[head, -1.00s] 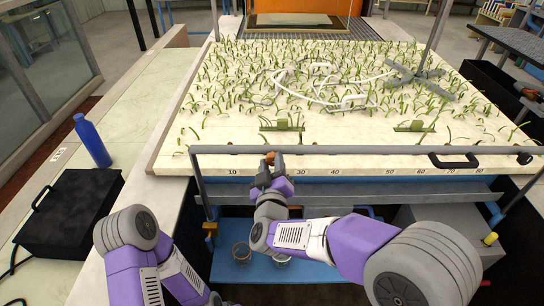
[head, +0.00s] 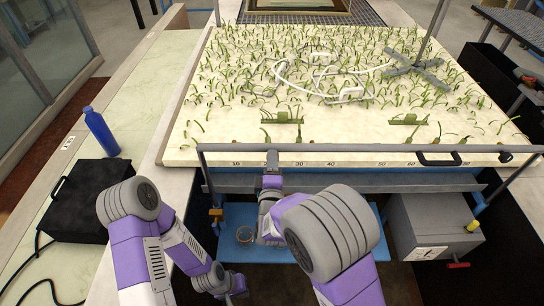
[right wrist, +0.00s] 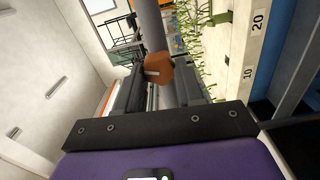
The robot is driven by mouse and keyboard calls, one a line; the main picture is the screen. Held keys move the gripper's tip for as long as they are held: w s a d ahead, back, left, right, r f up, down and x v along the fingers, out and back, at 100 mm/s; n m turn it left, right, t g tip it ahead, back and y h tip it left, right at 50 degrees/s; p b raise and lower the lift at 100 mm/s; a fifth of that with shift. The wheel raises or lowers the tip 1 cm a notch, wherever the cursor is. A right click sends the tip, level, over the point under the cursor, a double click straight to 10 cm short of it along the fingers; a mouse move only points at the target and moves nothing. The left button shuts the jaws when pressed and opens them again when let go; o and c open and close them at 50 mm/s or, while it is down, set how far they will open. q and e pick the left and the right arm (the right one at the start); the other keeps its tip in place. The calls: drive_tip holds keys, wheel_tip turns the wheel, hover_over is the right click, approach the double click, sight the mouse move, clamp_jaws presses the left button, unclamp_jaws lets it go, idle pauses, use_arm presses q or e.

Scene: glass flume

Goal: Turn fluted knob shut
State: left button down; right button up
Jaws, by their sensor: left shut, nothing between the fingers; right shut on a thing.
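A brown, lobed knob (right wrist: 158,70), which looks like the fluted knob, sits between the fingertips of my right gripper (right wrist: 158,88) in the right wrist view, in front of a grey bar. The right gripper is shut on it. In the head view my right gripper (head: 272,162) is at the grey front rail, near the low end of the number scale, and the knob is hidden or too small to make out. How far the knob is turned cannot be told. My left gripper (head: 236,286) is low at the bottom of the head view, shut and empty, apart from the knob.
The grey rail (head: 370,148) runs along the front of the planted bed (head: 230,150). A blue bottle (head: 101,132) and black case (head: 85,200) stand left.

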drive_tip(key=shift+n+p, duration=1.15)
drive_tip(key=shift+n, duration=0.65)
drive_tip(key=o, duration=1.1)
drive_tip(key=shift+c, duration=0.2)
drive_tip(key=s, duration=0.7)
drive_tip(key=shift+s+b, duration=0.3)
drive_tip(key=shift+b, duration=0.05)
